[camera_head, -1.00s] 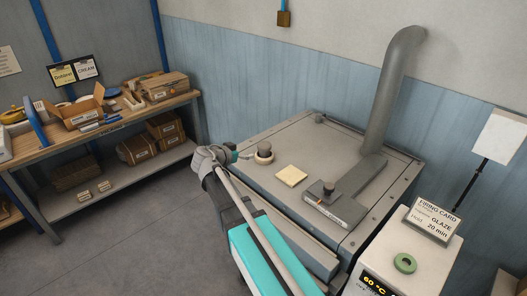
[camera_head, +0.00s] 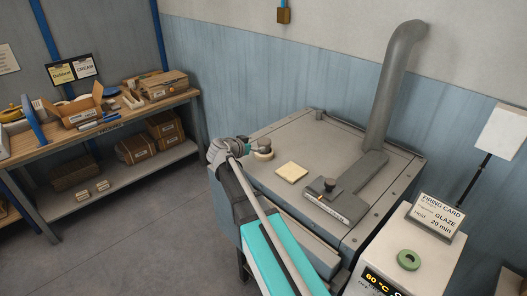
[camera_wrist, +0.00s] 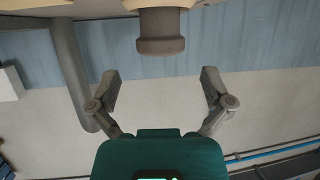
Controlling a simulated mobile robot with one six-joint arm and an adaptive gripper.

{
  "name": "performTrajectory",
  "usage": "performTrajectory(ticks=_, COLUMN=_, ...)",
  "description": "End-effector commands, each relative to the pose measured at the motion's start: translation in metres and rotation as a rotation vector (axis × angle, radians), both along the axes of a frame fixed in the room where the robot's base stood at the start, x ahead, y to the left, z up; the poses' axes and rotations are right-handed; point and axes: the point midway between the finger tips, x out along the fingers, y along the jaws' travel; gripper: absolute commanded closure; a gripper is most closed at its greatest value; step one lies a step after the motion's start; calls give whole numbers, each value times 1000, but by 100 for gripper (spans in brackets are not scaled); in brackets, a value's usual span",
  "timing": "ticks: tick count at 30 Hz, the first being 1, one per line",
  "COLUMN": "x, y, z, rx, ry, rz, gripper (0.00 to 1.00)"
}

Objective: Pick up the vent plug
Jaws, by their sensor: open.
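The vent plug appears to be the grey-brown knob (camera_head: 264,143) seated in a cream ring (camera_head: 265,156) at the left of the grey dryer top. It also shows in the wrist view as a brown stub (camera_wrist: 161,32) at the top centre, with part of the cream ring at the frame edge. My gripper (camera_head: 249,149) is just left of the plug, coming in from the side. In the wrist view my gripper (camera_wrist: 161,84) has its two fingers spread wide and empty. The plug lies beyond the fingertips, roughly centred between them, and does not look gripped.
A cream pad (camera_head: 291,171) lies right of the plug. A second knob (camera_head: 329,184) stands on a labelled slide. A thick grey pipe (camera_head: 386,95) rises at the back. A control box (camera_head: 398,270) with a green ring (camera_head: 408,259) stands front right.

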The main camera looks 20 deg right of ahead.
Motion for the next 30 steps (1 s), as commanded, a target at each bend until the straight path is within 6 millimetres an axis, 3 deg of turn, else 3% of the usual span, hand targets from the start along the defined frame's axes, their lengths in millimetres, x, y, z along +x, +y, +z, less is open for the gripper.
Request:
performTrajectory(ticks=6, x=7, y=-12, z=-6, rx=0, ry=2, rz=-1, gripper=0)
performTrajectory(ticks=20, x=9, y=-16, z=-8, rx=1, ry=1, rz=0, gripper=0)
performTrajectory(ticks=30, x=27, y=-44, z=-21, rx=1, ry=0, rz=0, gripper=0)
